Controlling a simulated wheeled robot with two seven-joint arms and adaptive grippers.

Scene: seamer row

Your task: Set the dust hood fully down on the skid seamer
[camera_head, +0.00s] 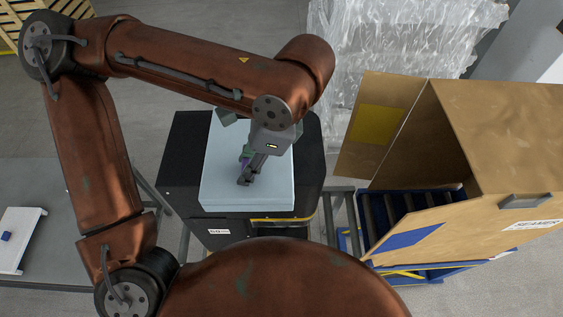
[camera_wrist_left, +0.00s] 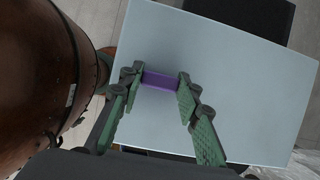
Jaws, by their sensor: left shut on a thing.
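The dust hood (camera_head: 222,165) is a pale blue-white box over the black skid seamer (camera_head: 185,150) in the head view. Its flat top (camera_wrist_left: 235,80) fills much of the left wrist view. My left gripper (camera_head: 248,172) is over the hood's top, its fingers pointing down. In the left wrist view my left gripper (camera_wrist_left: 160,82) has its green-padded fingers shut on the hood's purple handle (camera_wrist_left: 160,81). The arm covers part of the hood's far side. I cannot tell whether the hood's lower rim touches the seamer. My right gripper is not in view.
Clear-wrapped goods (camera_head: 400,50) are behind. A grey table (camera_head: 60,190) with a white tray (camera_head: 20,245) is at left.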

